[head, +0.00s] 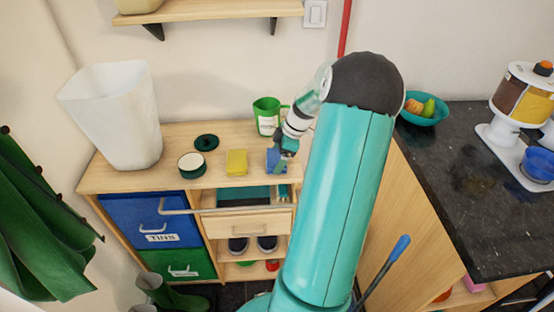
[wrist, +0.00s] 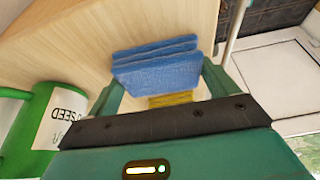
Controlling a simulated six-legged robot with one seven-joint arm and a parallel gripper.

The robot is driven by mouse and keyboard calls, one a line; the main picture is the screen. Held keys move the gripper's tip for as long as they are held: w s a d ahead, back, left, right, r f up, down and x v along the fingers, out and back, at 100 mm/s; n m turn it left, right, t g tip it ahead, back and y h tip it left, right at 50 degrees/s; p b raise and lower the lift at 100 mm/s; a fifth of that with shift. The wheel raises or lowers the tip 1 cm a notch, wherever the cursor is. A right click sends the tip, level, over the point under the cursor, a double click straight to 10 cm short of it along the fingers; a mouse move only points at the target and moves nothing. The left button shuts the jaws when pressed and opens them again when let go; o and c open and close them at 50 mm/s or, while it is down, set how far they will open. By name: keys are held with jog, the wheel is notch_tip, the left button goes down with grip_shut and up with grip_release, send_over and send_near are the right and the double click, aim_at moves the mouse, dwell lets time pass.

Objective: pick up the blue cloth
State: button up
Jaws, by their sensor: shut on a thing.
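The blue cloth (head: 272,157) is at my gripper (head: 283,157), over the right part of the wooden cabinet top. In the wrist view the folded blue cloth (wrist: 157,68) spans the space between the two green fingers of my gripper (wrist: 163,82). My gripper is shut on it. I cannot tell for sure whether the cloth is clear of the wood. My arm hides part of the cabinet's right side.
A white bin (head: 115,115) stands left. An open drawer (head: 245,222) juts out below.

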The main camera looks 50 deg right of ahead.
aim_at(274, 157)
jog(key=shift+r, duration=0.45)
notch_tip(274, 157, up, 2)
jog(key=shift+r, duration=0.1)
jog(key=s+a+r, duration=0.9)
jog(key=a+r, duration=0.1)
jog(key=shift+s, duration=0.35)
